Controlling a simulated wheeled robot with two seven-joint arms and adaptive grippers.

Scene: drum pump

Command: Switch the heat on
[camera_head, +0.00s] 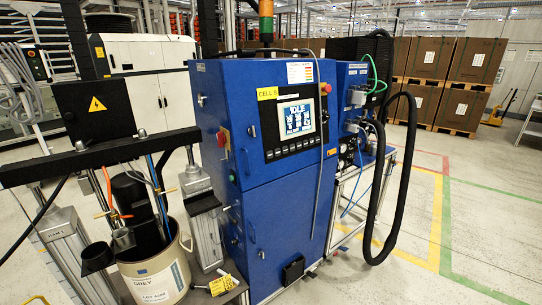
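A blue control cabinet (270,210) stands upright in the middle. Its screen (297,117) is lit and shows the word IDLE above several blue icons. A row of small buttons (294,147) runs under the screen. A red round button (326,88) sits at the panel's upper right. The labels on the icons and buttons are too small to read. Neither of my grippers is in view.
A drum pump frame with a drum (157,277) stands at the left. A black hose (408,170) loops out at the cabinet's right. Brown boxes (468,105) on pallets stand behind. The floor at the right, with yellow and green lines, is clear.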

